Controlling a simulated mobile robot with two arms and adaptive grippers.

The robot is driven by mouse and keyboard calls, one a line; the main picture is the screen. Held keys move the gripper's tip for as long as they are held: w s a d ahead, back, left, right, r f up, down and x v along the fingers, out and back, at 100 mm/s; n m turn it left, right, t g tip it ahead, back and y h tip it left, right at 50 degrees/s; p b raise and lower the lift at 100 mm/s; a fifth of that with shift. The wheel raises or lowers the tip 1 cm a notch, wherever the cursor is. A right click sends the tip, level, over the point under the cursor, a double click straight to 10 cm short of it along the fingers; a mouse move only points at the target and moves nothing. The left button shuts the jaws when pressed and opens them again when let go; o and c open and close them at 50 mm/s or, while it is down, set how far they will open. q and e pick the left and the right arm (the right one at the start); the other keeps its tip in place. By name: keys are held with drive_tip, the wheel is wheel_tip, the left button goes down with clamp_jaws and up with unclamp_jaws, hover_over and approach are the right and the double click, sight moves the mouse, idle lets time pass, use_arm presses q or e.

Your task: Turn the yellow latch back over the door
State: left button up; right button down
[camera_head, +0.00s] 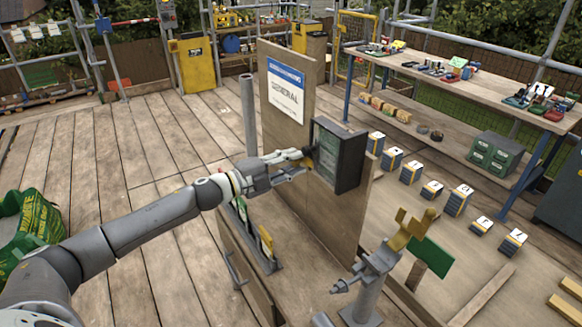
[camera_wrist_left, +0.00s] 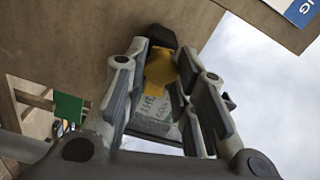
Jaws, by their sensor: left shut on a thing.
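A dark grey box (camera_head: 345,155) with a greenish see-through door (camera_head: 326,152) is fixed to a wooden panel. My left gripper (camera_head: 305,156) reaches it from the left, with its fingertips at the door's near-left edge. In the left wrist view the yellow latch (camera_wrist_left: 159,72) sits between the fingers of my left gripper (camera_wrist_left: 165,75), which is shut on it. The pale door (camera_wrist_left: 152,108) shows behind and below the latch. In the head view the fingers hide the latch. My right gripper is not in view.
A sign (camera_head: 286,90) hangs on the panel left of the box. A post with a yellow-topped fixture (camera_head: 385,255) and a green plate (camera_head: 430,257) stand in front. Several numbered blocks (camera_head: 411,172) lie to the right. The wooden floor at left is mostly clear.

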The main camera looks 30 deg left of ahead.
use_arm(q)
drive_tip(key=shift+f+m+b, duration=0.15)
drive_tip(key=shift+m+b, duration=0.3)
drive_tip(key=shift+m, duration=0.75)
drive_tip(key=o, duration=1)
drive_tip(key=v, duration=1.2)
